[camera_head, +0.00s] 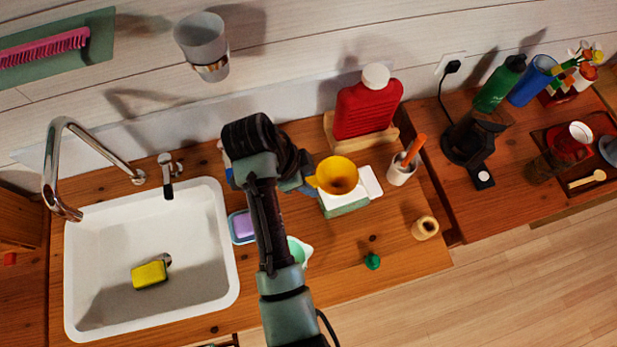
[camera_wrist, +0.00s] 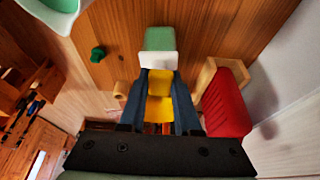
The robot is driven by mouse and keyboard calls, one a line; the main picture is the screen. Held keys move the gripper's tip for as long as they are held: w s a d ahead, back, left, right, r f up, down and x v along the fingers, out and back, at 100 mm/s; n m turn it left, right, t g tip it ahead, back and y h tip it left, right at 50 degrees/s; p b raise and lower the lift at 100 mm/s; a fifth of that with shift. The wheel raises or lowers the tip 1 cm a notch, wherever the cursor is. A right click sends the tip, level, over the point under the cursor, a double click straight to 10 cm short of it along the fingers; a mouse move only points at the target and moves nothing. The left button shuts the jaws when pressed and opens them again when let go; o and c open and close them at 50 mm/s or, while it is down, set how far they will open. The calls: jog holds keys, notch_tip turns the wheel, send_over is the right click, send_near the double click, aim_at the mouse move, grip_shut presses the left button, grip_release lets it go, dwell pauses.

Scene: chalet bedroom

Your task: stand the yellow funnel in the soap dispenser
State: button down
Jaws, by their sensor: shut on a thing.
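The yellow funnel (camera_head: 337,175) is held by its side in my gripper (camera_head: 309,182), wide mouth up. It also shows in the wrist view (camera_wrist: 160,108) between the two blue fingers (camera_wrist: 160,98). Below it is a green box with a white top (camera_head: 346,207), which looks like the soap dispenser, with a white flap (camera_head: 371,182) out to its right. The box also appears beyond the fingertips in the wrist view (camera_wrist: 159,38). The funnel's spout is hidden, so I cannot tell whether it is in an opening or above it.
A red bottle (camera_head: 366,108) stands on a wooden stand behind the box. A white cup with an orange-handled tool (camera_head: 401,170) is close on the right. A wooden ring (camera_head: 425,227) and green stopper (camera_head: 372,261) lie in front. The sink (camera_head: 215,255) is left.

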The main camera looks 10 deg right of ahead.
jog(key=shift+f+b, duration=0.95)
jog(key=shift+f, duration=0.45)
jog(key=c, duration=0.5)
grip_release()
jog(key=shift+c, duration=0.2)
jog(key=p+v, duration=0.5)
jog(key=v, duration=0.8)
jog(key=shift+p, duration=0.35)
